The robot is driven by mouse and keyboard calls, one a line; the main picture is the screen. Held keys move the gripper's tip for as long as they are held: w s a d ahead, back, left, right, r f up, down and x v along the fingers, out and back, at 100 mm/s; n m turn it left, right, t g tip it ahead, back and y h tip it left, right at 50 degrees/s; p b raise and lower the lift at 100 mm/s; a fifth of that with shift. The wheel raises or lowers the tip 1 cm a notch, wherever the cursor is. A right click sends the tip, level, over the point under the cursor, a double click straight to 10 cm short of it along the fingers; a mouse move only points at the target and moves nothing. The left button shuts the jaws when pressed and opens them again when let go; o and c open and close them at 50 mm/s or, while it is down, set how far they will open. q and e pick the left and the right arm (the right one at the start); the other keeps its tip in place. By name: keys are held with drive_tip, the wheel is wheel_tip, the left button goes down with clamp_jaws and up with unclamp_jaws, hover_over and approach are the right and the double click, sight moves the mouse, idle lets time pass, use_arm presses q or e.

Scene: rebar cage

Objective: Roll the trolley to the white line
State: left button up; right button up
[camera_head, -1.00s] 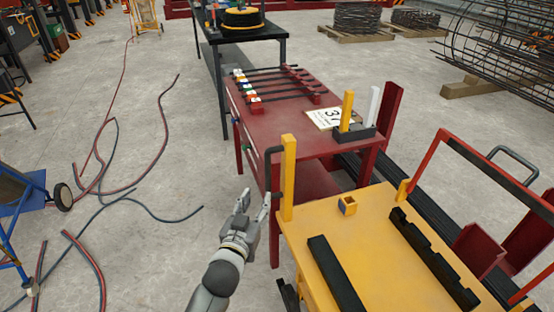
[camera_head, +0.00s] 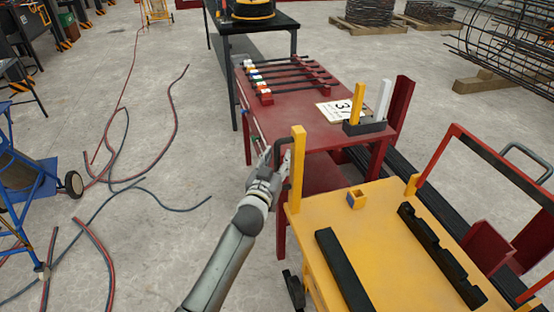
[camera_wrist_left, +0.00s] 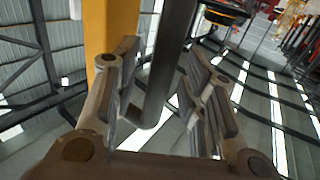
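A black bent handle (camera_head: 279,148) joins this post. My left gripper (camera_head: 274,166) is at the handle. In the left wrist view, the dark handle bar (camera_wrist_left: 166,62) runs between the two open fingers, with a gap visible beside it. The post (camera_wrist_left: 108,28) is behind the left finger. My right gripper is not in view. I see no white line on the visible floor.
A red table (camera_head: 300,115) with black bars and a number card (camera_head: 335,111) stands just beyond the trolley. Red and dark hoses (camera_head: 100,255) lie on the floor at left, near a blue wheeled cart (camera_head: 30,180). Long black bars lie right of the table.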

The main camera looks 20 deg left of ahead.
use_arm(q)
drive_tip(key=shift+w, duration=0.2)
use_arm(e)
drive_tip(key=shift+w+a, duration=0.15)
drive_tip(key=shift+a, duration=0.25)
use_arm(q)
clamp_jaws()
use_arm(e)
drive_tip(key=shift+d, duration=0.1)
use_arm(q)
drive_tip(key=shift+s, duration=0.1)
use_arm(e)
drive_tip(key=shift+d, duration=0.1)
